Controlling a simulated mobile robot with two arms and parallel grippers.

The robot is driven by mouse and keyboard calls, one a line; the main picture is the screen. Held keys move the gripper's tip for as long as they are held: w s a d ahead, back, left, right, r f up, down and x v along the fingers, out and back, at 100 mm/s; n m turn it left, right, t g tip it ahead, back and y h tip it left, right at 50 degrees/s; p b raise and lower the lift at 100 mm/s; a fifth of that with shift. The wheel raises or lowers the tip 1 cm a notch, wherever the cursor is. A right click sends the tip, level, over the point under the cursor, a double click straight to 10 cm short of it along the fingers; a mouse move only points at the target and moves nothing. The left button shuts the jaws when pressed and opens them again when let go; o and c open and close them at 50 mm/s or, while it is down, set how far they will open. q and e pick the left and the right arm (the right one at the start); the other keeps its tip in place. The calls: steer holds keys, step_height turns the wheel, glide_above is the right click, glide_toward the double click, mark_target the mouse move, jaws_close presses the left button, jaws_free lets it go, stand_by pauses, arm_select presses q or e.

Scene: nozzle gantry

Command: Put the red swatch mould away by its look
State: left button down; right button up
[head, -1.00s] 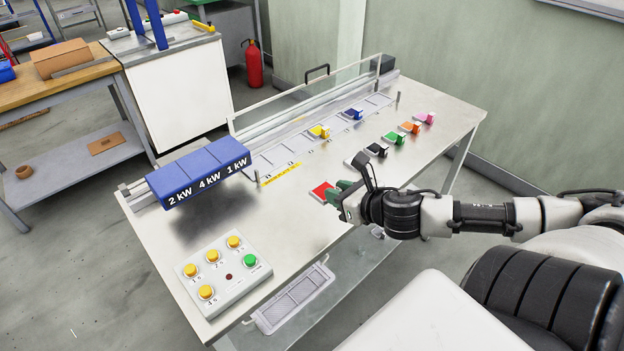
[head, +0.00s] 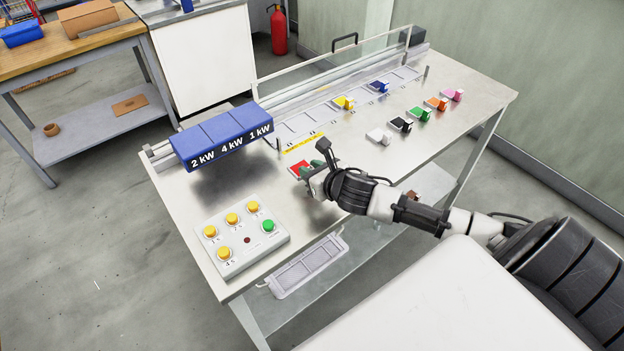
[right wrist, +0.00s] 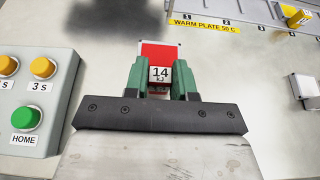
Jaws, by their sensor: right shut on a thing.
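The red swatch mould (head: 299,168) is a flat red plate with a pale block marked "14 kJ" on it. It is in my right gripper (head: 314,172), over the steel table left of the row of other moulds. In the right wrist view the mould (right wrist: 160,51) lies ahead of the green fingers (right wrist: 160,76), which are shut on its block. I cannot tell whether its plate touches the table. The warm plate strip (head: 303,143), with a yellow label, is just behind it. My left gripper is not in view.
A blue heater hood (head: 222,134) marked 2, 4 and 1 kW stands left. A button box (head: 240,240) is at the front. White (head: 379,137), black (head: 401,124), green (head: 419,114), orange (head: 437,103) and pink (head: 454,94) moulds line the right; yellow (head: 344,102) and blue (head: 380,86) sit on the strip.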

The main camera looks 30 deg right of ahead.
steer(key=shift+f, duration=1.8)
steer(key=shift+f, duration=0.1)
steer(key=o, duration=0.9)
steer(key=shift+o, duration=0.2)
steer(key=shift+s, duration=0.15)
steer(key=v, duration=1)
steer(key=shift+b, duration=0.35)
steer(key=shift+v, duration=1)
